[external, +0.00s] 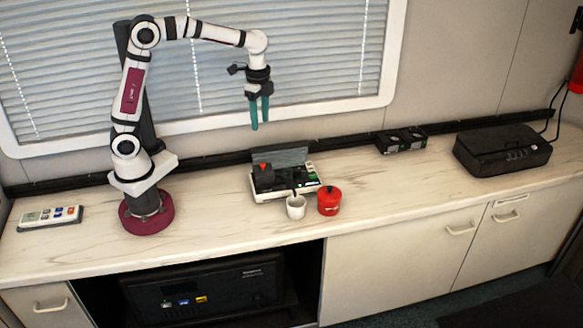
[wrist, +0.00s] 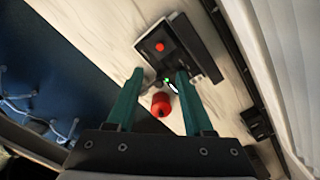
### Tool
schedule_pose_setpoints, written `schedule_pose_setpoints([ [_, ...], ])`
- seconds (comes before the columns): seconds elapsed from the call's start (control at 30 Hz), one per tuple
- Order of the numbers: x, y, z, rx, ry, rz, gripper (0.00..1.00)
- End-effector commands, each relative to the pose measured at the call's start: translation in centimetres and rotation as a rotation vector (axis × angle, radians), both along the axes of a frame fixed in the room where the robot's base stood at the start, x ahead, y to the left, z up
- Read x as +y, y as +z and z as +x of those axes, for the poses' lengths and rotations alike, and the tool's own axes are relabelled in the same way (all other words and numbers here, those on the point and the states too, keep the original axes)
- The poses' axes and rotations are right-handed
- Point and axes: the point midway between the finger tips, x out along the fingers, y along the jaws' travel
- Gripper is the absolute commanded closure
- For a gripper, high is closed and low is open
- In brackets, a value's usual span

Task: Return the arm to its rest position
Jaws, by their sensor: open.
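My gripper (external: 260,113) hangs from the raised arm, with its green fingers pointing down, high above the counter. In the wrist view my gripper (wrist: 158,95) has its two green fingers spread apart with nothing held between them. Below it on the counter stands a small device (external: 285,184) with a red knob and a raised dark back panel; it also shows in the wrist view (wrist: 180,45). My arm's base stands on a maroon disc at the left of the counter.
A white cup (external: 296,207) and a red canister (external: 329,201) stand in front of the device. A keypad (external: 50,217) lies at the left. A dark box (external: 503,150) and a small black unit (external: 401,139) sit toward the right. The window blind (external: 300,60) is behind my arm.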

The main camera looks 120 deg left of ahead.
Motion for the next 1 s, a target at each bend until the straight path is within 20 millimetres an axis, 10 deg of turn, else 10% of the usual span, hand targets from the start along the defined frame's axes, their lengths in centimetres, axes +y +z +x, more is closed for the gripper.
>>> schedule_pose_setpoints([
  [0.4,-0.8,0.9,0.2,0.003,-0.012,0.002,0.48],
  [0.57,-11.7,2.0,0.3,0.034,-0.165,0.036,0.48],
  [0.7,-21.9,0.7,-4.7,0.056,-0.344,0.095,0.48],
  [0.83,-25.5,-1.6,-9.4,0.058,-0.456,0.14,0.48],
  [1.0,-26.1,-2.5,-10.9,0.059,-0.484,0.152,0.48],
])
